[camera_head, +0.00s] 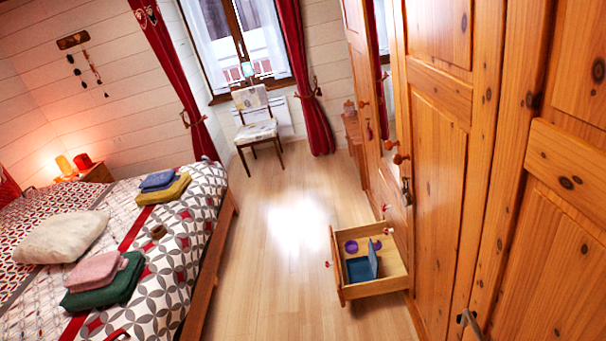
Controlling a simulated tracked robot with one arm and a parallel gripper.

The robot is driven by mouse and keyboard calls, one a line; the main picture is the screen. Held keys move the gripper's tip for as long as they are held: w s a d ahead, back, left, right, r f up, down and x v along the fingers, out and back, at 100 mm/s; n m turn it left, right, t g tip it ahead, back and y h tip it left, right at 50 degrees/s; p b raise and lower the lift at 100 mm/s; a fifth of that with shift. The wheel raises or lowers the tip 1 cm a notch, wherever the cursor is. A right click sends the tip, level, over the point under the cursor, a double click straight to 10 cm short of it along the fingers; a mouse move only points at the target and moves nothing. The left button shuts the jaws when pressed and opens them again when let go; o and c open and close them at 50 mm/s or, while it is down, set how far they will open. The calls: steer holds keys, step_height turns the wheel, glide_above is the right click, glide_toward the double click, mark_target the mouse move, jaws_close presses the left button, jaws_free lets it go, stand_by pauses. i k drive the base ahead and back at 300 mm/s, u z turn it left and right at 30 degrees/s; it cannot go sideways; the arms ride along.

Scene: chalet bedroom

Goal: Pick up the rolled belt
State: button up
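A small brown roll (157,232), which looks like the rolled belt, sits on the patterned bed cover (181,262). It lies between the folded blue and yellow cloths (165,190) and the folded pink and green cloths (104,280), apart from both. It is small in the picture, so its details are unclear. My gripper is not in view.
A wooden drawer (372,288) is pulled out from the wardrobe (440,180) at the right, with a blue item and purple round items inside. A chair (255,128) stands by the window. The wooden floor (270,270) between bed and drawer is clear.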

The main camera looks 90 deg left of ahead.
mark_target(159, 232)
steer(key=u, duration=0.45)
steer(key=i, duration=0.1)
steer(key=u, duration=3)
steer(key=k, duration=0.9)
steer(key=u, duration=0.2)
steer(key=i, duration=0.9)
steer(key=z, duration=0.1)
